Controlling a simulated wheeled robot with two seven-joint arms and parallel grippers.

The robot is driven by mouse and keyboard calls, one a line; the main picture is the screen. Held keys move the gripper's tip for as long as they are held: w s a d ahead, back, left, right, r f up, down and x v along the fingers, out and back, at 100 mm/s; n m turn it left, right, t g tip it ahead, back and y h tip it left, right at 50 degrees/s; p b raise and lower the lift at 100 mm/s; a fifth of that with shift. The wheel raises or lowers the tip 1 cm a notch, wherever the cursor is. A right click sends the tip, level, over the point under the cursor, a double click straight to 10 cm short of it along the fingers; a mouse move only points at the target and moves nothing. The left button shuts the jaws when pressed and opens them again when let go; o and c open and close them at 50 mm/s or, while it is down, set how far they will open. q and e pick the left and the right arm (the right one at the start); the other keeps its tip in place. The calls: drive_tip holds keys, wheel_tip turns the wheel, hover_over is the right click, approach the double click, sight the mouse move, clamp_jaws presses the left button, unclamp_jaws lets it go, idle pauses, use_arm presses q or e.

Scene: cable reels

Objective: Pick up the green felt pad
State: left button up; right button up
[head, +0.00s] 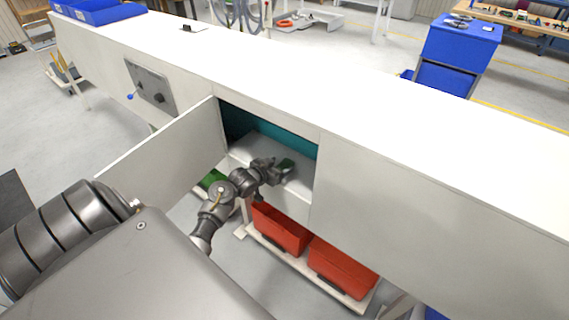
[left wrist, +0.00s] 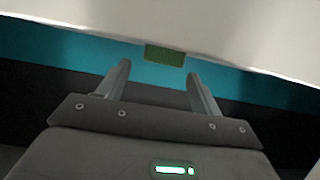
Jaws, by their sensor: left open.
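The green felt pad (head: 287,165) lies on the white floor of an open compartment in the long white cabinet. In the left wrist view the green pad (left wrist: 165,55) shows as a small dark green block just beyond my fingertips, in line with the gap between them. My left gripper (head: 279,171) reaches into the compartment, its fingers close to the pad. In the left wrist view my left gripper (left wrist: 159,78) is open with nothing between its fingers. I cannot tell whether a finger touches the pad. My right gripper is not in view.
The compartment door (head: 165,150) stands open to the left of my arm. The compartment's inner wall (head: 300,145) is teal. Red bins (head: 342,266) sit on a low rack below the opening. A green item (head: 212,180) shows below the door. The white cabinet top (head: 380,95) is mostly clear.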

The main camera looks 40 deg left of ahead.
sight(288, 161)
use_arm(q)
drive_tip(key=shift+w, duration=0.3)
drive_tip(key=shift+p+x, duration=0.6)
drive_tip(key=shift+x, duration=1.7)
drive_tip(key=shift+s+f, duration=0.1)
drive_tip(key=shift+c, duration=0.2)
drive_tip(key=c, duration=1)
